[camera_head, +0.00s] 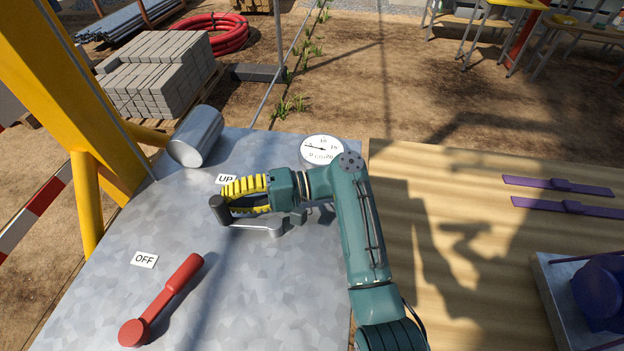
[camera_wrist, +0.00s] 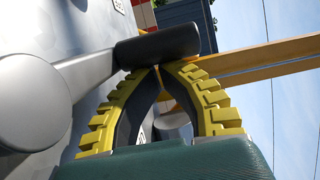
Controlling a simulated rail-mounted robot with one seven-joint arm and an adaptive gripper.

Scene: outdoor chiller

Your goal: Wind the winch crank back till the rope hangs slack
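The winch crank (camera_head: 255,229) is a grey arm low over the metal panel, with a dark upright grip (camera_head: 218,208) at its left end. My gripper (camera_head: 224,196) reaches in from the right with yellow ribbed fingers. In the wrist view its fingertips (camera_wrist: 157,70) come together beside the dark grip (camera_wrist: 160,45), which lies across just past them. The fingers look shut, with nothing clearly between them; whether the tips touch the grip I cannot tell. The grey crank arm (camera_wrist: 85,72) shows at left there. A silver cylinder (camera_head: 197,136) lies at the panel's back left. I cannot make out a rope.
A red lever (camera_head: 162,300) lies near an OFF label (camera_head: 145,260). An UP label (camera_head: 227,179) sits behind my fingers. A round dial (camera_head: 322,150) stands at the panel's back edge. A yellow post (camera_head: 65,80) rises at left. A wooden table (camera_head: 460,240) lies right.

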